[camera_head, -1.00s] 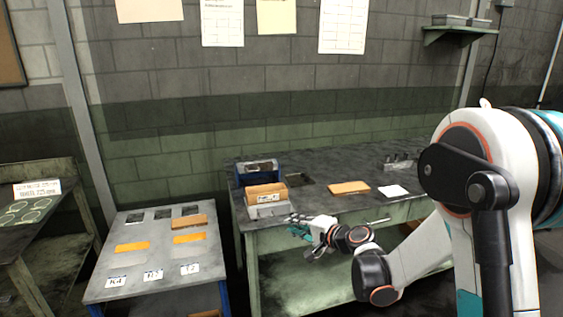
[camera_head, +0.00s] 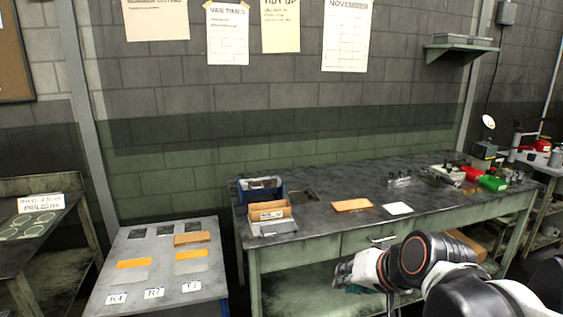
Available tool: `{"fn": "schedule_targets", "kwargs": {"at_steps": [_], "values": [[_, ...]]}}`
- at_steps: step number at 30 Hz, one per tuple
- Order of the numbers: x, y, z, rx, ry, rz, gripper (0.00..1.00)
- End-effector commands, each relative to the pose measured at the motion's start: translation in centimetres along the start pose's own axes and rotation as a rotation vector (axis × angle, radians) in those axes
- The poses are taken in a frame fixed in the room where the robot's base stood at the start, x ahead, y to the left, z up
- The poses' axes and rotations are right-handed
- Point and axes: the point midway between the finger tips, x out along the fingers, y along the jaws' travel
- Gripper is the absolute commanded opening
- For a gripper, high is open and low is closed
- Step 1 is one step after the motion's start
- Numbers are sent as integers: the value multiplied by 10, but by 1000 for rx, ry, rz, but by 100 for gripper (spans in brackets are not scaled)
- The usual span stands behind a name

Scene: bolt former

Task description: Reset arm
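My arm (camera_head: 430,258) reaches in from the lower right corner in the head view. My gripper (camera_head: 352,272) is at its end, low in front of the workbench (camera_head: 330,226) and below the level of its top. The gripper points left and is seen from behind the wrist. Its fingers are small and partly hidden, so I cannot tell whether it is open or shut. I see nothing held in it.
The workbench carries a blue-sided fixture with an orange block (camera_head: 268,210), an orange plate (camera_head: 352,205) and white paper (camera_head: 397,208). A grey labelled table (camera_head: 165,275) stands left with several orange pieces. Green and red items (camera_head: 493,182) sit at the bench's right end.

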Motion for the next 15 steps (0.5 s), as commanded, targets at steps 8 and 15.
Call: {"fn": "schedule_targets", "kwargs": {"at_steps": [8, 15], "values": [[-54, 42, 56, -181, -30, 164, 16], [-76, 68, 84, -276, -48, 254, 16]]}}
